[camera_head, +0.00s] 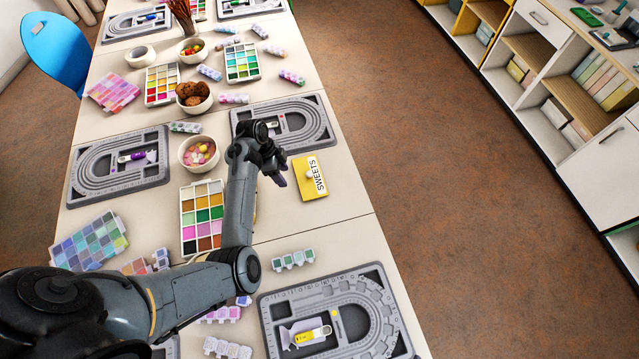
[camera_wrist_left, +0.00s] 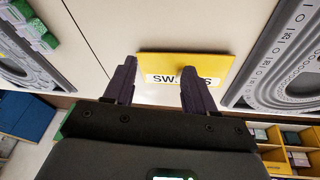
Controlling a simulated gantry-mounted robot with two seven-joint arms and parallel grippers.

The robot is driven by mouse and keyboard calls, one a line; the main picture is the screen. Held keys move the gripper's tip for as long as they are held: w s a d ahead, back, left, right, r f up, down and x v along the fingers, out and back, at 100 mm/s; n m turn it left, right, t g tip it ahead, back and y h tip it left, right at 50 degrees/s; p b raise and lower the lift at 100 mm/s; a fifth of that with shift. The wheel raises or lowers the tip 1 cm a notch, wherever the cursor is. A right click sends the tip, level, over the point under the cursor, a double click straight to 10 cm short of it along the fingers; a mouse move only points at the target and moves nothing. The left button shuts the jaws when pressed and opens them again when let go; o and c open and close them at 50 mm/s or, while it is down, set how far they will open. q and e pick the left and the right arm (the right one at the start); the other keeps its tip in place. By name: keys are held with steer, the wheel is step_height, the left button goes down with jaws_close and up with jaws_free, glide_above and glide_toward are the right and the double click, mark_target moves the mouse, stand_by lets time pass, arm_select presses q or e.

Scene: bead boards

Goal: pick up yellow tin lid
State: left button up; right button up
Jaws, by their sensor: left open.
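My left gripper (camera_head: 280,177) is just left of the lid in the head view. In the left wrist view the left gripper (camera_wrist_left: 158,72) is open with nothing between its fingers. I cannot tell its height above the lid. My right gripper is not in view.
A grey bead board (camera_head: 322,120) lies behind the lid and another bead board (camera_head: 345,347) lies nearer. A bowl of sweets (camera_head: 185,160) and a colour-compartment tray (camera_head: 187,240) stand to the left. Bare table surrounds the lid; the table edge is close on its right.

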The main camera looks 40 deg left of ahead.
arm_select(q)
steer(key=t+b, duration=0.1)
steer(key=b, duration=0.1)
glide_toward(308, 174)
steer(key=s+r, duration=0.1)
steer(key=shift+t, duration=0.3)
steer(key=b+x, duration=0.1)
steer(key=x, duration=0.3)
steer(key=shift+w+f, duration=0.2)
steer(key=shift+f, duration=0.1)
steer(key=shift+b+x, duration=0.65)
steer(key=shift+x, duration=1.9)
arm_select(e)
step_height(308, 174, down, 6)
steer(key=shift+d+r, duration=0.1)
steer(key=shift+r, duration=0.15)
arm_select(q)
steer(key=shift+c, duration=0.4)
jaws_close()
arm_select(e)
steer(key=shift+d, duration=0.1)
